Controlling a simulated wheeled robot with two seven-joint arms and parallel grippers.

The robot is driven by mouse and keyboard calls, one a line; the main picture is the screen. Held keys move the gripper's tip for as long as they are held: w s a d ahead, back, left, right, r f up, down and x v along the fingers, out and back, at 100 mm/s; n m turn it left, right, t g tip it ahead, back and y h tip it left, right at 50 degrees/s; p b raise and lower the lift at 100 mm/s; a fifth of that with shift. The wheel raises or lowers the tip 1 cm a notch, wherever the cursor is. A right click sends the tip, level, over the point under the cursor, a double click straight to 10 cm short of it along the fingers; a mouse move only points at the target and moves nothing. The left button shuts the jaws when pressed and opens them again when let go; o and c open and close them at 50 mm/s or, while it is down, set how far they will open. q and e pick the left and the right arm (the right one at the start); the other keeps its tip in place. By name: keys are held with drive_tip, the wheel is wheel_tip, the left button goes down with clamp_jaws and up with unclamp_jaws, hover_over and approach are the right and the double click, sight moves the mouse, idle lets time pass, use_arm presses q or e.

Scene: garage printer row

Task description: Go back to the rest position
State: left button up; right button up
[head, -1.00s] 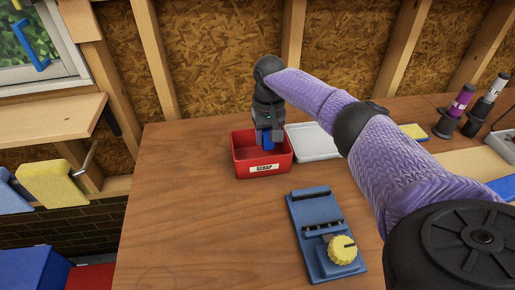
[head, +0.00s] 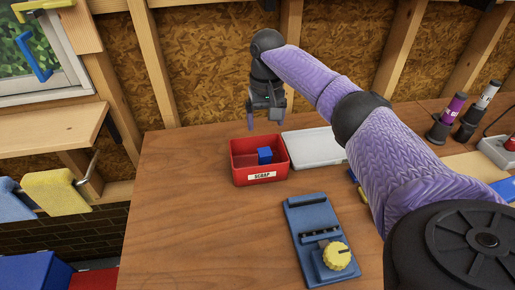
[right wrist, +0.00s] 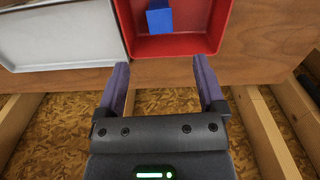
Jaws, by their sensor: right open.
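My right gripper (head: 267,122) is open and empty, above and just behind the red scrap bin in the head view. In the right wrist view its two purple fingers (right wrist: 160,75) are spread apart with nothing between them. A blue block (head: 265,155) lies inside the red scrap bin (head: 243,178). The block (right wrist: 159,17) and the bin (right wrist: 175,46) also show at the top of the right wrist view. My left gripper is in neither view.
A pale grey tray (head: 316,147) stands right of the bin. A blue device with a yellow knob (head: 322,236) lies in front. Dark stands with purple and white tubes (head: 447,120) are at the right. The bench's left part (head: 175,210) is clear. A studded wall rises behind.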

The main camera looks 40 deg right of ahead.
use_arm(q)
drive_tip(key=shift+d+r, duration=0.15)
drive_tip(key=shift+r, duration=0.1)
use_arm(e)
drive_tip(key=shift+r, duration=1.15)
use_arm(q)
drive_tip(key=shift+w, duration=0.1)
